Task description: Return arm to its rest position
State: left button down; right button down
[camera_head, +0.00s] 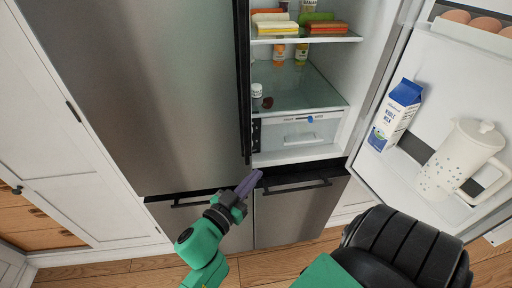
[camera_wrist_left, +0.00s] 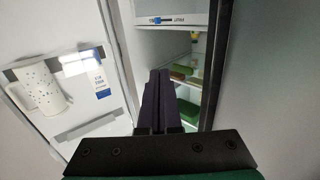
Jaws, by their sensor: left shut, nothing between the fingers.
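My left gripper (camera_head: 255,175) is in front of the fridge, just below the open compartment and near the lower edge of the closed left door (camera_head: 150,90). Its fingers are together with nothing between them. In the left wrist view the dark fingers (camera_wrist_left: 155,98) also show shut and empty, pointing towards the fridge opening. My left arm comes up from the bottom of the head view, green and black. A green and black part of my own body fills the bottom right of the head view. My right gripper does not show.
The right fridge door (camera_head: 400,170) stands open, holding a milk carton (camera_head: 396,115), a white pitcher (camera_head: 461,160) and eggs (camera_head: 470,20). Shelves inside hold food packs (camera_head: 275,28) and a small white bottle (camera_head: 256,90). Drawers (camera_head: 290,212) below are closed. White cabinets (camera_head: 70,150) stand at left.

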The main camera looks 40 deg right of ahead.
pick_arm(q)
jog(key=s+a, duration=0.2)
jog(key=s, duration=0.2)
jog(key=w+a+f+n+t+y+b, duration=0.1)
jog(key=w+a+f+n+t+y, duration=0.15)
jog(key=w+a+f, duration=0.5)
jog(key=w+a+f+n+t+y, duration=0.25)
jog(key=w+a+f+y, duration=0.2)
jog(key=f, duration=0.55)
jog(key=s+a+f+n+g+y+b, duration=0.1)
jog(key=a+f+n+y, duration=0.15)
jog(key=a+f, duration=0.6)
jog(key=s+a+f+n+g+y, duration=0.1)
jog(key=s+a+f+y, duration=0.15)
jog(key=a+f, duration=0.65)
jog(key=s+a+f+n+g+y, duration=0.2)
jog(key=s+a+f+g+y, duration=0.15)
jog(key=s+a+f, duration=1)
jog(key=s+a+f+n+g+y, duration=0.1)
jog(key=s+a, duration=0.3)
jog(key=s, duration=0.5)
jog(key=s+a+f+n+g+y+b, duration=0.1)
jog(key=s+a+f+g, duration=0.1)
jog(key=s, duration=0.7)
notch_tip(320, 180, down, 3)
jog(key=shift+a+r, duration=0.2)
jog(key=shift+a, duration=0.65)
